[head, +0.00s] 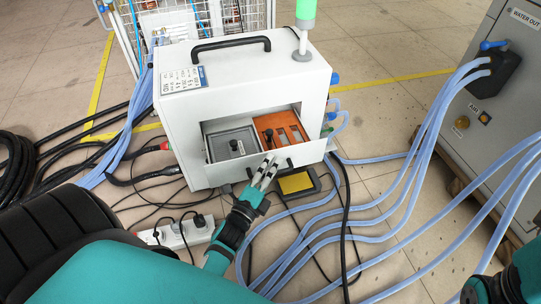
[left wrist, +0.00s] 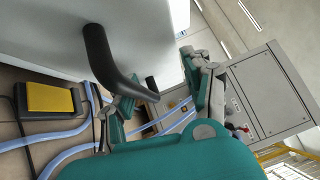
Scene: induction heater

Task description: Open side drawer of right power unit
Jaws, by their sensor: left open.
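The white power unit (head: 245,80) stands on the tiled floor in the middle of the head view. Its drawer (head: 308,154) is partly out, showing a grey box (head: 232,143) and an orange insert (head: 283,127) inside. A black handle (head: 284,166) is on the drawer front. My left gripper (head: 264,171) is open at the drawer front, close to this handle. In the left wrist view the black handle (left wrist: 112,66) runs close by the open fingers (left wrist: 162,92); I cannot tell whether they touch it. Part of my right arm shows at the bottom right of the head view; its fingers are not clear.
A yellow-topped pedal (head: 297,184) lies on the floor below the drawer. Blue hoses (head: 400,165) run to the grey cabinet (head: 490,110) at the right. A white power strip (head: 177,233) and black cables (head: 60,155) lie at the left.

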